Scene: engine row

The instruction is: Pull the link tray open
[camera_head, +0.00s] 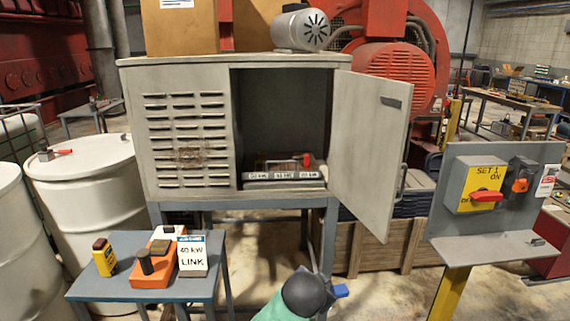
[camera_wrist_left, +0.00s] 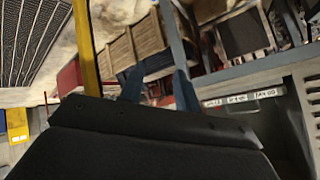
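The link tray (camera_head: 284,186) sits low inside the open grey cabinet (camera_head: 190,130), its front edge near the opening. It has a row of white labels on the front and a small red part on top at the right. The labels also show in the left wrist view (camera_wrist_left: 240,98), at the right. My left gripper (camera_head: 338,289) is low in front of the cabinet, below the tray and apart from it. In the left wrist view its two blue fingertips (camera_wrist_left: 158,86) stand apart with nothing between them. My right gripper is not in view.
The cabinet door (camera_head: 372,150) is swung open to the right. A small blue table (camera_head: 215,290) with a "40 kW LINK" card stands front left. A switch panel (camera_head: 520,200) on a yellow post stands at right. A wooden crate (camera_head: 380,247) is behind the door.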

